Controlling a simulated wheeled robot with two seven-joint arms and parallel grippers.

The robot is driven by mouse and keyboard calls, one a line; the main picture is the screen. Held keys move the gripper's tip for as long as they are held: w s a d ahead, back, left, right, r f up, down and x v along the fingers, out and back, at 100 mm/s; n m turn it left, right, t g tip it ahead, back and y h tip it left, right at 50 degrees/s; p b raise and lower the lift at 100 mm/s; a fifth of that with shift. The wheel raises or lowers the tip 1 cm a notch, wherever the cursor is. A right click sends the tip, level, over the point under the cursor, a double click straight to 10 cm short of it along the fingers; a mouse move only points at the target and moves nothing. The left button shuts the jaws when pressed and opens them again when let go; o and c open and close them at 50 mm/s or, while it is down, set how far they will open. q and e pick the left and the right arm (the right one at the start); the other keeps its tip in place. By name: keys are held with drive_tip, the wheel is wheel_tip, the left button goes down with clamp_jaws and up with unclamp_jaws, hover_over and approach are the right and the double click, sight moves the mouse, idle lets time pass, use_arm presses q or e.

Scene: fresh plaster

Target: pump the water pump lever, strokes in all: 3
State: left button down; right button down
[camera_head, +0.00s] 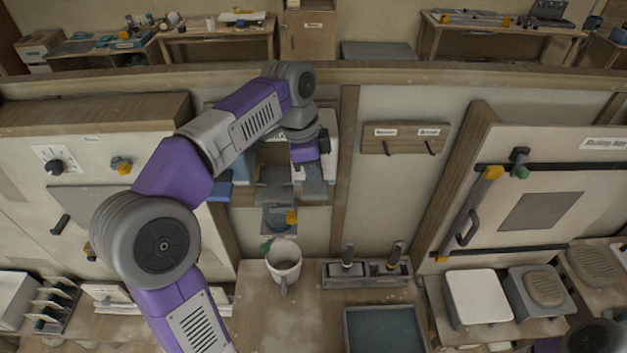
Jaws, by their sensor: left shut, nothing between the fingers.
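My left arm reaches in from the lower left and over to a recessed wall bay in the middle. My left gripper (299,174) is shut and empty, pointing down in front of the grey fixture (275,190) in that bay. The fixture seems to be the water pump, but the arm hides much of it and its label. I cannot make out the lever clearly. Whether the gripper touches the fixture I cannot tell. My right gripper is not in view.
A sliding door (540,205) with a yellow-ended bar is at the right.

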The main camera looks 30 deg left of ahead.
sight(314, 188)
use_arm(q)
drive_tip(key=shift+f, duration=0.1)
drive_tip(key=shift+f+b, duration=1.55)
drive_tip(key=shift+f, duration=0.4)
wheel_tip(314, 188, up, 4)
drive_tip(key=p, duration=0.4)
drive_tip(key=shift+r, duration=0.1)
drive_tip(key=shift+f, duration=0.2)
drive_tip(key=shift+f+b, duration=1.55)
drive_tip(key=shift+f, duration=0.4)
drive_tip(key=shift+r+p, duration=2.05)
drive_tip(key=shift+r, duration=0.05)
